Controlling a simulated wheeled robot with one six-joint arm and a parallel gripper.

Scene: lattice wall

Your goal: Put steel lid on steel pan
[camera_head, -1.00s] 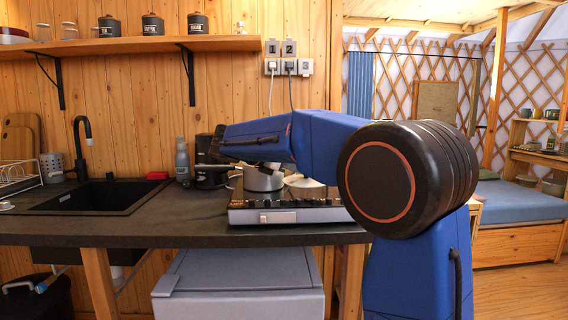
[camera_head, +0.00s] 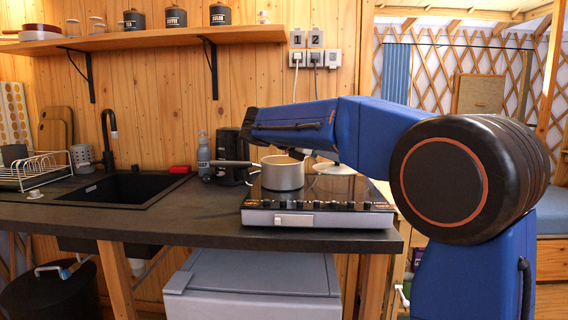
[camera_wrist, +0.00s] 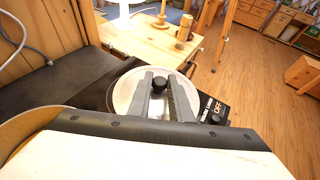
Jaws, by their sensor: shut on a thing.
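The steel pan (camera_head: 283,174) stands open on the hob, its handle pointing left. The steel lid (camera_head: 334,169) is a pale disc to the right of the pan, apart from it, partly behind my arm. In the wrist view the lid (camera_wrist: 124,92) lies beyond my gripper (camera_wrist: 160,92), whose two grey fingers are shut on its black knob (camera_wrist: 159,84). I cannot tell if the lid touches the hob. In the head view my gripper is mostly hidden by my blue arm.
The hob (camera_head: 318,216) stands at the counter's right end. A black coffee machine (camera_head: 229,155) and a grey bottle (camera_head: 203,155) stand left of the pan, near its handle. The sink (camera_head: 130,190) is further left. A shelf (camera_head: 150,43) hangs above.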

